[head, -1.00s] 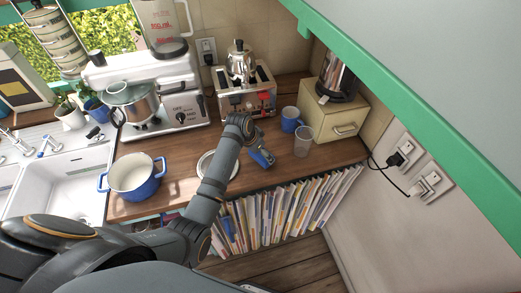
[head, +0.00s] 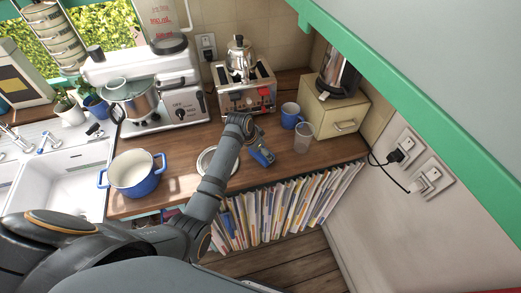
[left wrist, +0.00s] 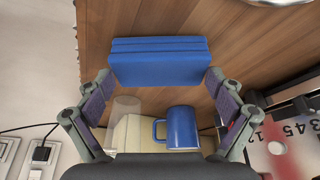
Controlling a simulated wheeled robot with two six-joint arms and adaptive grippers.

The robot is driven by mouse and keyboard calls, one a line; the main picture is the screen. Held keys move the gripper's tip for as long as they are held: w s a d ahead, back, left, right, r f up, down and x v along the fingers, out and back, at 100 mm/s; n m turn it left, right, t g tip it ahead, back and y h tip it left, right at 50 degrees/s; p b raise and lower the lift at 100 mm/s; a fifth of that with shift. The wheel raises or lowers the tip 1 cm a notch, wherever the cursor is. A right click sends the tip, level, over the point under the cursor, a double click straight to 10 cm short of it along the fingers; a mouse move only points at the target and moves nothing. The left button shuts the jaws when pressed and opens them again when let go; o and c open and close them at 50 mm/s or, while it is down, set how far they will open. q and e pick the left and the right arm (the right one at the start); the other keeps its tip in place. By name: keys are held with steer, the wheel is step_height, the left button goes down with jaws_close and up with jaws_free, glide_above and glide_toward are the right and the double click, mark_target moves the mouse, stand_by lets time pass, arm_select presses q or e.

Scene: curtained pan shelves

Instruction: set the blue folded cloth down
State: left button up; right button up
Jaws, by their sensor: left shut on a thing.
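The blue folded cloth (head: 262,156) is over the wooden counter, in front of the toaster and left of the clear cup. In the left wrist view the blue folded cloth (left wrist: 160,62) shows as a flat layered block between the fingertips. My left gripper (head: 257,147) is shut on it, with one finger at each end in the left wrist view (left wrist: 160,85). I cannot tell whether the cloth touches the counter. My right gripper is not in view.
A blue mug (head: 291,116) and a clear cup (head: 303,139) stand right of the cloth, by a cream drawer box (head: 333,112). A toaster (head: 246,92) stands behind. A white plate (head: 207,163) lies to the left, partly behind my arm. A blue pot (head: 134,177) stands further left.

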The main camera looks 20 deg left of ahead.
arm_select(q)
steer(key=shift+f, duration=0.3)
steer(key=o, duration=1.2)
steer(key=shift+a+r, duration=0.1)
steer(key=shift+r, duration=0.2)
steer(key=v, duration=1.1)
steer(key=shift+r, duration=0.2)
steer(key=shift+s, duration=0.15)
jaws_close()
